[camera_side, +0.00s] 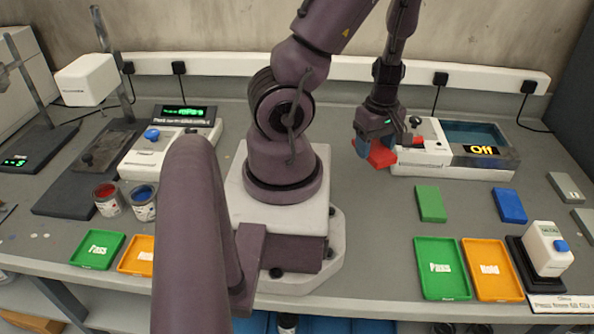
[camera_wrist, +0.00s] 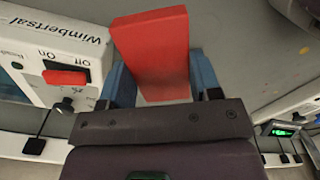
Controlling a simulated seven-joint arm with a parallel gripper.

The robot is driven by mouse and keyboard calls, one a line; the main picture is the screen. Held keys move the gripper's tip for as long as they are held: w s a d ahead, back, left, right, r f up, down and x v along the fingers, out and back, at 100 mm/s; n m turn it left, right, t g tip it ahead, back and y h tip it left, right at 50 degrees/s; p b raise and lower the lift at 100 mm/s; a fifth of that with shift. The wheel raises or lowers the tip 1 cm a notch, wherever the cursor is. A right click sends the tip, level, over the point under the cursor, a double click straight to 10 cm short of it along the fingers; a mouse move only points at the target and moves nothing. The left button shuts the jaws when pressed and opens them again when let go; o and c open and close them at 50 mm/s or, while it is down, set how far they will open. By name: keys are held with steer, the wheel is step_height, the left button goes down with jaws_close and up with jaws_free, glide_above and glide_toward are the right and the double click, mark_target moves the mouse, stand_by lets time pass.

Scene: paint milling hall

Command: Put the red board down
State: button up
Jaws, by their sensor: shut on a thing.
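The red board (camera_side: 381,154) is a flat red block held in my gripper (camera_side: 375,146) at the right of the arm base in the side view. In the wrist view the red board (camera_wrist: 152,50) lies between the two blue fingers of my gripper (camera_wrist: 163,82), which are shut on its sides. The board is clear of the other boards and beside the white machine. Whether its lower edge touches the table cannot be told.
A white machine (camera_side: 424,158) with an "Off" display stands right behind the gripper. A green board (camera_side: 430,204) and a blue board (camera_side: 510,206) lie in front. Green Pass (camera_side: 441,290) and orange (camera_side: 492,290) trays sit near the front edge. Bare table lies left of the green board.

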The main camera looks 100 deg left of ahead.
mark_target(345, 174)
steer(key=s+a+f+n, duration=0.1)
steer(key=s+n, duration=0.1)
steer(key=n, duration=0.2)
steer(key=s+a+f+n, duration=0.1)
steer(key=n, duration=0.3)
steer(key=s+a+f+n, duration=0.1)
steer(key=s+n, duration=0.1)
steer(key=n, duration=0.2)
steer(key=shift+s+f, duration=0.35)
steer(key=shift+w+f, duration=0.1)
steer(key=shift+f, duration=2.45)
steer(key=shift+f, duration=0.15)
steer(key=o, duration=0.9)
